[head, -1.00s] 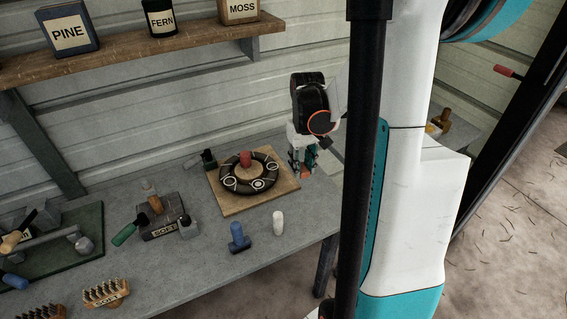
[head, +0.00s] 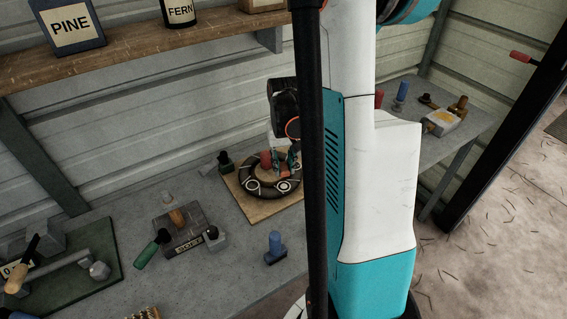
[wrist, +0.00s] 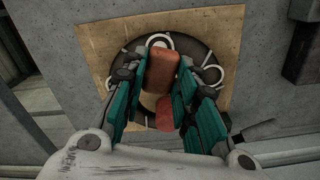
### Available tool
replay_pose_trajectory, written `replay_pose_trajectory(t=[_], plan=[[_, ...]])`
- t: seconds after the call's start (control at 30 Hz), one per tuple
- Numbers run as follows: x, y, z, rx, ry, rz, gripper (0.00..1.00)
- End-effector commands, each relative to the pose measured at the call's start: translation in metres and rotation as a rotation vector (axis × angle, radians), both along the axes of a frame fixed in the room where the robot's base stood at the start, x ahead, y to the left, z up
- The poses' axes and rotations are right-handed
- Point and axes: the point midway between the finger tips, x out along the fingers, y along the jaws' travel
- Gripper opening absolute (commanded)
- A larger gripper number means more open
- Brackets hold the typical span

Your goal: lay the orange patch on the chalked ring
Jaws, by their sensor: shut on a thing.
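My gripper (wrist: 160,78) points down over the black tyre-like ring (wrist: 125,72), its teal fingers closed on an orange-brown block (wrist: 163,68), which I take for the orange patch. White chalked circles mark the ring; one shows at the front (head: 283,186), and another in the wrist view (wrist: 212,73). The held patch hides part of the ring, and I cannot tell its height above it.
A red piece (head: 266,159) stands at the ring's back, close to my fingers; it also shows in the wrist view (wrist: 167,118). The ring lies on a wooden board (head: 237,190).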

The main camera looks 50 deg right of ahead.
Motion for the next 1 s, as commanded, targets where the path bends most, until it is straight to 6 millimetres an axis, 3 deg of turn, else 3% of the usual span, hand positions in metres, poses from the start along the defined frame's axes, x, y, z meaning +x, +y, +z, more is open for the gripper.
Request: replay_pose_trajectory(t=[0.27,0.7,1.0], plan=[[0.000,0.000,-0.013,0.000,0.000,0.001,0.00],[0.000,0.000,-0.056,0.000,0.000,0.001,0.00],[0.000,0.000,-0.060,0.000,0.000,0.001,0.00]])
